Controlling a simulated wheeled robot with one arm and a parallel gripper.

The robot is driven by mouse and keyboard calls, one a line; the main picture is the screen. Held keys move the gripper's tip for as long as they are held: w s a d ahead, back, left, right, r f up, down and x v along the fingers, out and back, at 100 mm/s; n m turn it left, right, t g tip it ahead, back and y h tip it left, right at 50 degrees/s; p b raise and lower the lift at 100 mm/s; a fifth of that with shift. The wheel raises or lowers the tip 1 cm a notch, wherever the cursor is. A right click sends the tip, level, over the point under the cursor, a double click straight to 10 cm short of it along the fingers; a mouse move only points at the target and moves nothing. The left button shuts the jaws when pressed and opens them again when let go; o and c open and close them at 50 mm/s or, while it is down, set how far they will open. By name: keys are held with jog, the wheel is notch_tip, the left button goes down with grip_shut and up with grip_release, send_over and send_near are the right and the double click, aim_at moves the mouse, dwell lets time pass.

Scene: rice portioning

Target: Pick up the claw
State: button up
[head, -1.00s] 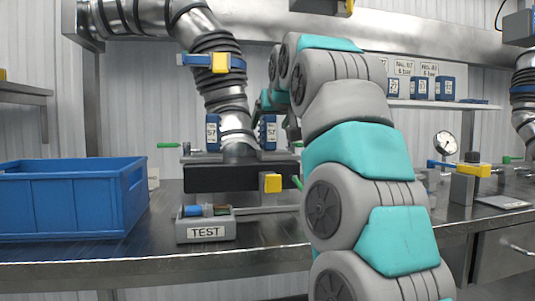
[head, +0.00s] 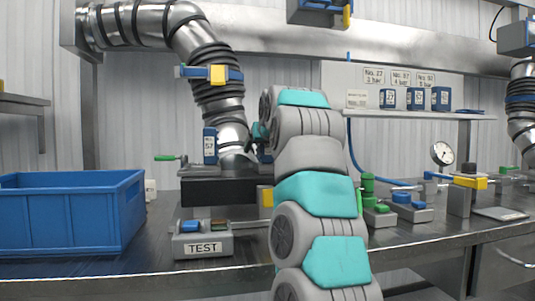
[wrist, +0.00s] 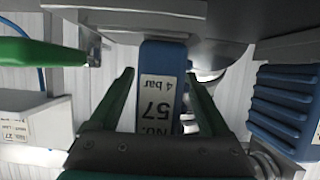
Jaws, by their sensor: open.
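The claw seems to be the pair of blue labelled blocks on the black bar (head: 225,191) under the hanging metal duct. In the wrist view, a blue block (wrist: 162,60) labelled "No. 57, 4 bar" stands between the two green fingers of my gripper (wrist: 160,82). The fingers are open, one on each side, with gaps visible. A second, ribbed blue block (wrist: 288,105) is at the right. In the head view, my gripper (head: 259,135) is mostly hidden by my arm.
A blue crate (head: 70,215) stands on the metal bench at left. A grey "TEST" box (head: 203,248) sits near the front edge. Valves with green knobs (head: 368,190) and a pressure gauge (head: 443,153) are at right. Three blue blocks (head: 416,98) stand on the back shelf.

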jog(key=shift+f, duration=0.1)
grip_shut()
dwell(0.6)
dwell(0.7)
